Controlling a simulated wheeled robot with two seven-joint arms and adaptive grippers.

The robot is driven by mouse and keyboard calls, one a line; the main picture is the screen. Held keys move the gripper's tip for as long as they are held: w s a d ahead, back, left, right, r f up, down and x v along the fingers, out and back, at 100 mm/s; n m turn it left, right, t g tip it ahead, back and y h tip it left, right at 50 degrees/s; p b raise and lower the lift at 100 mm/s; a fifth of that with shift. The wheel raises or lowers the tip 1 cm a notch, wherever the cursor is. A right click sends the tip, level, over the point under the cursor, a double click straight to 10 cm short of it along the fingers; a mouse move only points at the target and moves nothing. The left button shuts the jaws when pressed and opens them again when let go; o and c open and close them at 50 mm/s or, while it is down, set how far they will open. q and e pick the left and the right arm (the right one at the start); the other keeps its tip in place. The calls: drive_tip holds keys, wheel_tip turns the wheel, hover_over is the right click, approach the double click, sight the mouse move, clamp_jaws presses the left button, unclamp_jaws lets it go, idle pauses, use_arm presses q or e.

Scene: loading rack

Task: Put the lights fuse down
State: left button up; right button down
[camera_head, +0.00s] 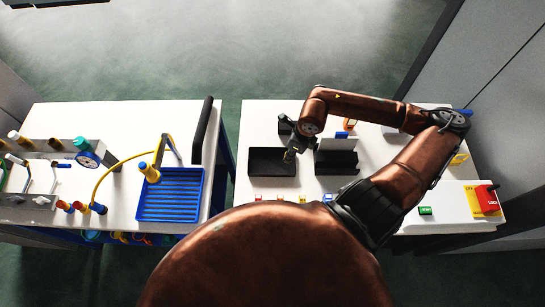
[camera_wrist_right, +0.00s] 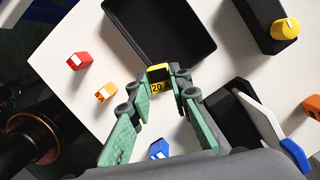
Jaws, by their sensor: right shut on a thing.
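My right gripper (camera_head: 291,153) hangs over the right table, by the black tray (camera_head: 272,162). In the right wrist view its green-padded fingers (camera_wrist_right: 166,78) are shut on a yellow fuse marked 20 (camera_wrist_right: 158,74). The fuse is at the fingertips, by the near edge of the black tray (camera_wrist_right: 165,30); its height above the table is hard to tell. The tray's visible floor is empty. No label in view says which fuse is for the lights. My left gripper is not in view.
Red (camera_wrist_right: 79,61), orange (camera_wrist_right: 105,92) and blue (camera_wrist_right: 158,149) fuses stand on the white table near the fingers. A black block with a yellow knob (camera_wrist_right: 285,29) is beyond. The left table holds a blue tray (camera_head: 140,210).

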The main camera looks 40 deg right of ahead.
drive_tip(key=w+f, duration=0.2)
drive_tip(key=w+a+f+p, duration=0.1)
drive_tip(key=w+f, duration=0.1)
drive_tip(key=w+a+f, duration=0.1)
drive_tip(key=w+f, duration=0.1)
drive_tip(key=shift+w+a+f+p, duration=0.1)
drive_tip(key=shift+w+f+p, duration=0.25)
drive_tip(key=shift+w+p, duration=0.05)
drive_tip(key=p+x, duration=0.1)
drive_tip(key=x, duration=0.2)
drive_tip(key=shift+s, duration=0.15)
drive_tip(key=shift+f, duration=0.2)
drive_tip(key=shift+f, duration=0.1)
drive_tip(key=shift+f, duration=0.2)
drive_tip(key=c, duration=1.8)
unclamp_jaws()
drive_tip(key=shift+r, duration=0.1)
drive_tip(key=shift+r, duration=0.15)
